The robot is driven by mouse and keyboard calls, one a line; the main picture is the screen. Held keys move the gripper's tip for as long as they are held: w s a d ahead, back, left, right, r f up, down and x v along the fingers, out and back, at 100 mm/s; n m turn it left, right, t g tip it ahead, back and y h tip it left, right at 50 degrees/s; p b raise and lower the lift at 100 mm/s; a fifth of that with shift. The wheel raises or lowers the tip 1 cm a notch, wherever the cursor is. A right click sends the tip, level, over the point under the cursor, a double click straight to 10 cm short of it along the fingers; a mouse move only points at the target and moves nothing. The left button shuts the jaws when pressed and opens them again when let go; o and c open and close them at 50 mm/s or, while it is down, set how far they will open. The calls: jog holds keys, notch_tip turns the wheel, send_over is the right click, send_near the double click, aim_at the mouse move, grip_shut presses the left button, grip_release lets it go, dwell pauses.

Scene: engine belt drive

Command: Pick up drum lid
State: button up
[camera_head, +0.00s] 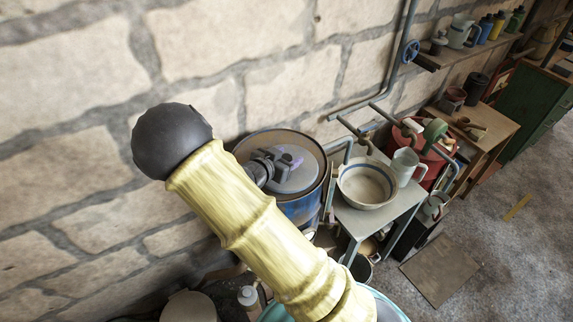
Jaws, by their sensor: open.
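The drum lid (308,174) is a round, grey-brown disc with a dark rim. It lies on top of a blue drum (302,208) against the stone wall. My gripper (287,162) is dark grey and appears over the middle of the lid, small and partly hidden behind my yellow arm. It is open. Whether its fingers touch the lid, and whether a handle stands between them, I cannot tell. My arm also covers the lower left part of the lid and much of the drum's side.
Right of the drum, a small grey table (376,222) bears a white bowl with a blue band (367,184) and a pale jug (405,166). Pipes (385,75) run along the wall behind. A red container (428,155) stands farther right. The grey floor at right is mostly clear.

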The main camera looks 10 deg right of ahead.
aim_at(286, 157)
dwell(0.4)
grip_shut()
jog(key=shift+r, duration=0.15)
notch_tip(286, 157, up, 10)
jog(key=shift+f+b, duration=0.1)
jog(key=shift+b, duration=0.4)
dwell(0.4)
